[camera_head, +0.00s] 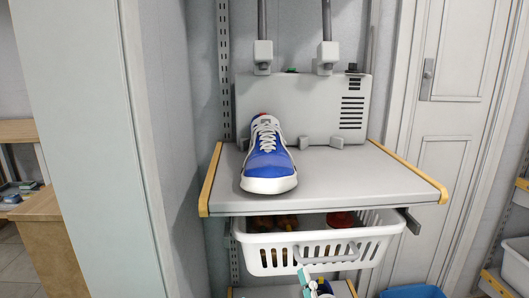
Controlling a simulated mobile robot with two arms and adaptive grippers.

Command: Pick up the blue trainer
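The blue trainer (268,158) stands upright on the grey shelf top (340,180), left of its middle. Its white toe points toward me and its white laces face up. A bit of red shows at its collar; its heel is mostly hidden behind the laces and tongue. Nothing touches it from above. Neither of my grippers can be made out in the head view.
A grey vented box (310,108) stands behind the trainer. The shelf's right side is clear. Below hangs a white basket (300,245) with items inside. A white door (450,130) is at right, a pale panel (85,130) at left, and a blue tub (412,292) lower right.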

